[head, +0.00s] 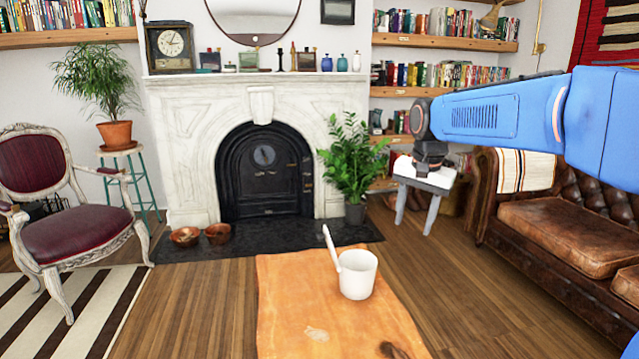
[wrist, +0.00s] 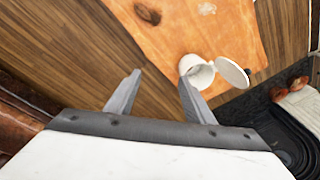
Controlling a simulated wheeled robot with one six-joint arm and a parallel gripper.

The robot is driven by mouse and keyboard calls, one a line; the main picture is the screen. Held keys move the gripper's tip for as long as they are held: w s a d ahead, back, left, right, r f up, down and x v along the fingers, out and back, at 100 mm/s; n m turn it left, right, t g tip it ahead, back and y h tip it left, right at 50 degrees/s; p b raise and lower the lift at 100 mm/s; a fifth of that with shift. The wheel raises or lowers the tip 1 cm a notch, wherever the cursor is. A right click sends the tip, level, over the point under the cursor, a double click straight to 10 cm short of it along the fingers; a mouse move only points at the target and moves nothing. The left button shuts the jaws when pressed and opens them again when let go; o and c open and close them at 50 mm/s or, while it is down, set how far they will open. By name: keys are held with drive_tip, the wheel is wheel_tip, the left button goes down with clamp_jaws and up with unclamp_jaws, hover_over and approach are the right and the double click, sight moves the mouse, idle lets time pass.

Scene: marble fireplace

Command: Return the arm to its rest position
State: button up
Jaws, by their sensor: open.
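My gripper (head: 416,224) hangs open and empty at the end of my blue arm, right of and above the table. Its two fingers are spread apart in the wrist view (wrist: 156,88). A white cup (head: 358,275) stands upright on the wooden table (head: 290,310), apart from my gripper. A thin white lid (head: 331,248) stands tilted up at the cup's left rim. In the wrist view the cup (wrist: 198,74) shows beyond the right finger, with the round lid (wrist: 233,72) beside its mouth.
A brown leather sofa (head: 545,225) stands at the right, below my arm. A potted plant (head: 352,165) and the white fireplace (head: 180,150) are behind the table. A red armchair (head: 75,220) is at the left. Wood floor is clear between table and sofa.

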drive_tip(key=s+d+f+n+t, duration=0.1)
drive_tip(key=s+f, duration=0.3)
drive_tip(key=s, duration=0.6)
drive_tip(key=s+d+f+n+t, duration=0.1)
drive_tip(key=s+d+f+n, duration=0.2)
drive_tip(key=s, duration=0.8)
drive_tip(key=s+d+f+n, duration=0.1)
drive_tip(key=s+f+n, duration=0.2)
drive_tip(key=s+f, duration=0.3)
drive_tip(key=s, duration=0.4)
drive_tip(key=shift+s+d+t, duration=0.3)
drive_tip(key=shift+d+t, duration=0.1)
